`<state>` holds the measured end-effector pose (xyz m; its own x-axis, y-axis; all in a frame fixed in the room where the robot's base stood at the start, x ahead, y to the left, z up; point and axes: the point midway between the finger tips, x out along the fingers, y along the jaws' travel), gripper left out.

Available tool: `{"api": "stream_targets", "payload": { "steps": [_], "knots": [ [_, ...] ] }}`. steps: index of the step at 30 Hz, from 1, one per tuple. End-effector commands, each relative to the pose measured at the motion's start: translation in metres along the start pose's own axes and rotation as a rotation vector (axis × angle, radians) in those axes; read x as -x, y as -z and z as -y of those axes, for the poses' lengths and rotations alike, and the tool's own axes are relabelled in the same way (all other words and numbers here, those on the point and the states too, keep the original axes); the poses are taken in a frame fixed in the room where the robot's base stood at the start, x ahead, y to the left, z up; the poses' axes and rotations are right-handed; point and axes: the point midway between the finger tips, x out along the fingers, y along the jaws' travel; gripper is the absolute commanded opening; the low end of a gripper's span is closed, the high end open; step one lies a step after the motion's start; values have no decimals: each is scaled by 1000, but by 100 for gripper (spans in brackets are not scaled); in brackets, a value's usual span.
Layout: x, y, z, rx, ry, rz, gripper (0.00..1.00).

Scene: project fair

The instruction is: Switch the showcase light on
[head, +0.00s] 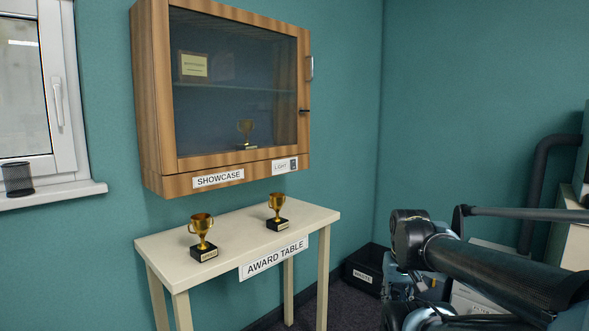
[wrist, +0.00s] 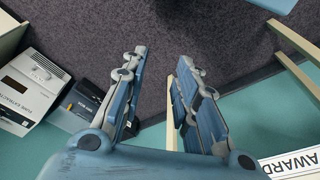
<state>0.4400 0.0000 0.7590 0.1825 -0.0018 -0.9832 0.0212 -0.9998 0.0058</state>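The wooden showcase (head: 157,100) hangs on the teal wall in the head view, with its glass door closed. Its lower rail carries a "Light" label with a small dark switch (head: 293,164) at the right end. Behind the glass are a trophy (head: 246,128) and a framed certificate (head: 194,65). The inside looks dim. My gripper (wrist: 158,75) shows in the wrist view with its two fingers apart and nothing between them, over the dark carpet. In the head view my arm is at the lower right, apart from the showcase.
The award table (head: 160,246) stands below the showcase with two gold trophies (head: 202,232) (head: 276,207) on it. A black bin (head: 366,268) stands on the floor to its right. A white fume extractor (wrist: 38,80) shows in the wrist view. A window (head: 30,90) is at left.

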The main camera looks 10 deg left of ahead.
Motion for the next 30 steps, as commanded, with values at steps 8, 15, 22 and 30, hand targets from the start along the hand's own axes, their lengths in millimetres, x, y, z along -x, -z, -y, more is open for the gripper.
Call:
{"api": "stream_targets", "payload": {
  "steps": [8,15,22,30],
  "knots": [
    [20,16,14,-28,56,-35,0],
    [56,78,49,-110,207,-94,0],
    [93,146,83,-204,365,-145,0],
    [136,228,118,-324,549,-190,0]
  ]
}}
